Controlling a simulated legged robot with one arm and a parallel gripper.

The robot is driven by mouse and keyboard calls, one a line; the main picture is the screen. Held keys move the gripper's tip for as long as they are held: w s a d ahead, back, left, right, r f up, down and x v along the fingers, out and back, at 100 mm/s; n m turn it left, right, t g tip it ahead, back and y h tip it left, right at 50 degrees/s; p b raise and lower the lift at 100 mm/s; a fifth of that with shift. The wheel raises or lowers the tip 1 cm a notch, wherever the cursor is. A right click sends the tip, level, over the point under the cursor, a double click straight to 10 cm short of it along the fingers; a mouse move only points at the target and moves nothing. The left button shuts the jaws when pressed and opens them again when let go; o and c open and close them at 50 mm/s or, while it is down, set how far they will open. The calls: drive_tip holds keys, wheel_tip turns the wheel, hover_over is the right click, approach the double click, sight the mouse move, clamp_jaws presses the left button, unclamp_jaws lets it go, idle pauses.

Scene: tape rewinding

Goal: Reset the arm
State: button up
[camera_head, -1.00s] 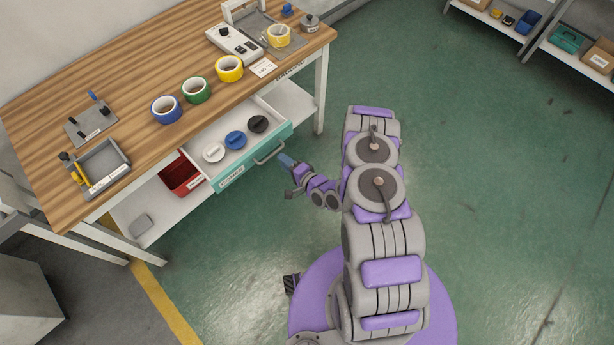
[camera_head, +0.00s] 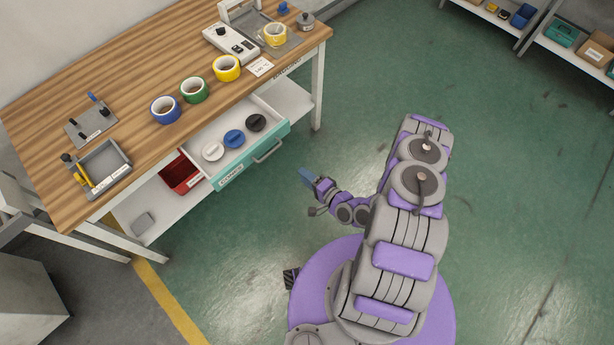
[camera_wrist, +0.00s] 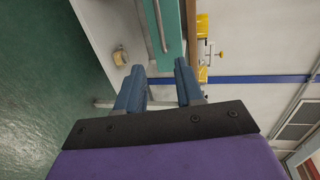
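My gripper (camera_head: 306,177) hangs over the green floor to the right of the open drawer, apart from the table and the drawer. In the wrist view, its two blue fingers (camera_wrist: 160,85) stand apart with a gap between them, and nothing is held there. The open drawer (camera_head: 256,163) with a teal front holds a white, a blue and a black round piece. Blue tape (camera_head: 165,110), green tape (camera_head: 194,90) and yellow tape (camera_head: 227,68) stand in a row on the wooden table (camera_head: 130,70).
A grey machine (camera_head: 230,42) with another yellow roll (camera_head: 275,35) beside it stands at the table's far end. A grey tray (camera_head: 103,167) and a small plate with black parts (camera_head: 91,122) are at the near end. A red bin (camera_head: 178,174) is underneath. The floor at right is clear.

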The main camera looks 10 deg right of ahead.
idle(0.7)
drive_tip(key=w+d+r+n+g+h, duration=0.4)
drive_tip(key=w+d+r+n+g, duration=0.25)
drive_tip(key=d+n, duration=0.2)
drive_tip(key=s+d+r+g+h, duration=0.1)
drive_tip(key=s+d+r+h, duration=0.15)
drive_tip(key=r, duration=0.45)
drive_tip(key=s+d+r+n+g+h, duration=0.1)
drive_tip(key=s+r+g+h, duration=0.15)
drive_tip(key=r, duration=0.55)
drive_tip(key=s+d+r+h, duration=0.1)
drive_tip(key=s+d+r, duration=0.15)
drive_tip(key=r, duration=0.45)
drive_tip(key=s+a+r+g, duration=0.1)
drive_tip(key=s+a+r, duration=0.2)
drive_tip(key=s, duration=0.6)
drive_tip(key=s+a+r+n+g, duration=0.1)
drive_tip(key=s+a+r+g, duration=0.1)
drive_tip(key=s+a+r, duration=0.2)
drive_tip(key=s+a+r+g+y, duration=0.1)
drive_tip(key=s+a+r, duration=0.2)
drive_tip(key=s+r, duration=0.5)
drive_tip(key=s, duration=0.6)
drive_tip(key=shift+s+a+r+n+g, duration=0.15)
drive_tip(key=shift+a+r+n+g, duration=0.05)
drive_tip(key=shift+n+g, duration=0.2)
idle(1.2)
